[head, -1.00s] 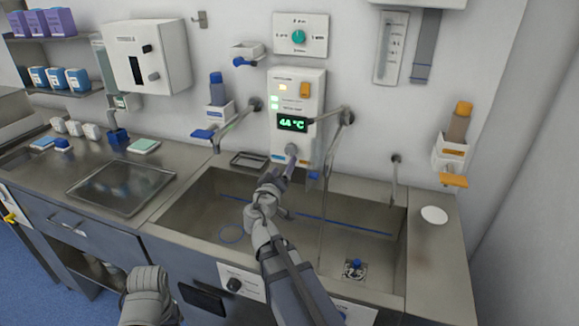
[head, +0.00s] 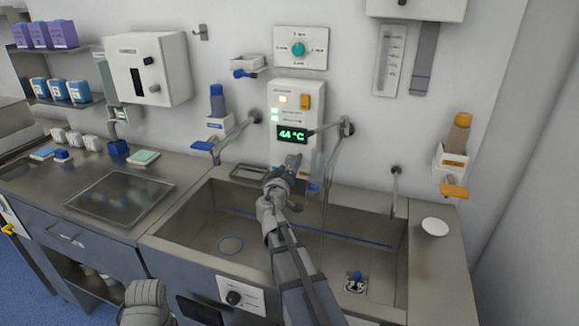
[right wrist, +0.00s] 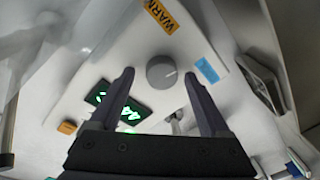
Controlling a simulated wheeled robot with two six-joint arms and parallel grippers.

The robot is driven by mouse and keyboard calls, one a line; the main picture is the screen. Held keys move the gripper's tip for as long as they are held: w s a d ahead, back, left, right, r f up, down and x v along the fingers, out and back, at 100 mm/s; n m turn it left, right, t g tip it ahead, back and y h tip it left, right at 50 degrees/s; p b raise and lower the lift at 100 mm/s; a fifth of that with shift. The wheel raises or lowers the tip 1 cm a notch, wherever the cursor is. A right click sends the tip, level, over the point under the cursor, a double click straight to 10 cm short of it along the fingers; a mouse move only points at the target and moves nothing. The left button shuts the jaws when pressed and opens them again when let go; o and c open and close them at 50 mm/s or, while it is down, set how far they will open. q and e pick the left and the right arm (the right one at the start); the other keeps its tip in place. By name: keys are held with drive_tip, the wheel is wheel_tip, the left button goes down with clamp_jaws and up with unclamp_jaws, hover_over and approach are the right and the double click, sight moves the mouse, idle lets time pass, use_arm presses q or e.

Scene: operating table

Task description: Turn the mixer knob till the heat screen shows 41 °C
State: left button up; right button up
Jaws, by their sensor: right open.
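The white mixer panel (head: 296,100) is on the wall behind the sink. Its heat screen (head: 292,134) shows 44 °C in green; the screen (right wrist: 118,105) is also in the right wrist view. The grey mixer knob (right wrist: 162,72) has a white pointer line. It lies between the fingertips of my open right gripper (right wrist: 158,76), with a visible gap on each side. In the head view my right gripper (head: 291,164) is in front of the lower panel and hides the knob.
A tap arm (head: 347,128) reaches the panel's right side, with a thin stream falling into the sink. Another tap (head: 235,132) is on the left. The steel sink (head: 185,225) lies below. A green dial (head: 298,49) is above the panel.

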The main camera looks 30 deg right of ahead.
clamp_jaws()
idle(0.7)
